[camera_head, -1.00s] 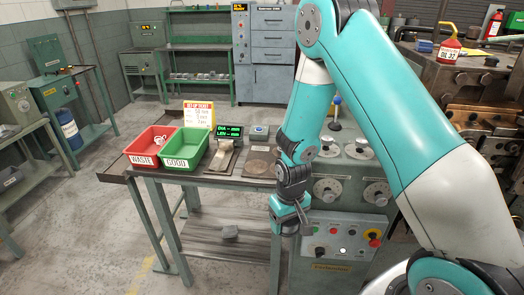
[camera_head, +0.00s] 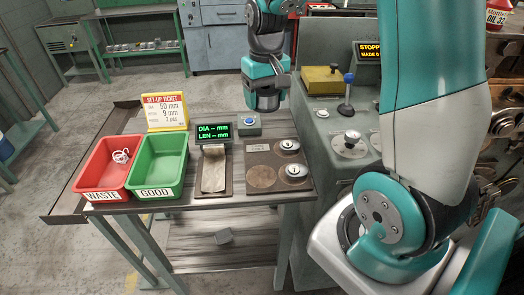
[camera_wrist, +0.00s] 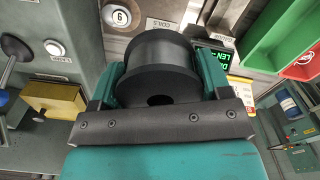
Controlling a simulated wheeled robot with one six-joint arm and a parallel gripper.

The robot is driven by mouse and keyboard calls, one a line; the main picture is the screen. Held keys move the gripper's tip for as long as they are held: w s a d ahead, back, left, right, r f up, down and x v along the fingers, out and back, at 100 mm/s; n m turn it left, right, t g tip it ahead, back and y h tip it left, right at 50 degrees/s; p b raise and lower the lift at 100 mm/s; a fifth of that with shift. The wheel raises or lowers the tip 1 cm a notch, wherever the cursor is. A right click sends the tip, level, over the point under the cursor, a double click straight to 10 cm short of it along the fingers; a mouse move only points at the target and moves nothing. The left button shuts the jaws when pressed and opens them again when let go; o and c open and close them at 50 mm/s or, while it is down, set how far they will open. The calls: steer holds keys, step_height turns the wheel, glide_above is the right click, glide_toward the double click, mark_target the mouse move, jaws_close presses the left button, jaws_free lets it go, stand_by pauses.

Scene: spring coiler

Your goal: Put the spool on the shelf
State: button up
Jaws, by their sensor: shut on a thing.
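The black spool (camera_wrist: 155,58) is between the two teal fingers of my gripper (camera_wrist: 158,82) in the wrist view, with its round hole facing the camera. My gripper (camera_head: 264,100) is shut on it. A green shelf unit (camera_head: 140,50) stands against the back wall. Which shelf is meant cannot be told.
The bench carries a red waste tray (camera_head: 103,169), a green good tray (camera_head: 157,167), a gauge with a display (camera_head: 213,132) and a mat (camera_head: 238,185) with metal discs. The machine (camera_head: 318,140) with a lever and yellow box stands right. Open floor lies left.

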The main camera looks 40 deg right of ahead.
mark_target(265, 162)
step_height(265, 162, down, 19)
steer(key=shift+p, duration=1.15)
steer(key=shift+f, duration=0.1)
steer(key=shift+f, duration=0.15)
steer(key=o, duration=1.3)
steer(key=shift+c, duration=0.2)
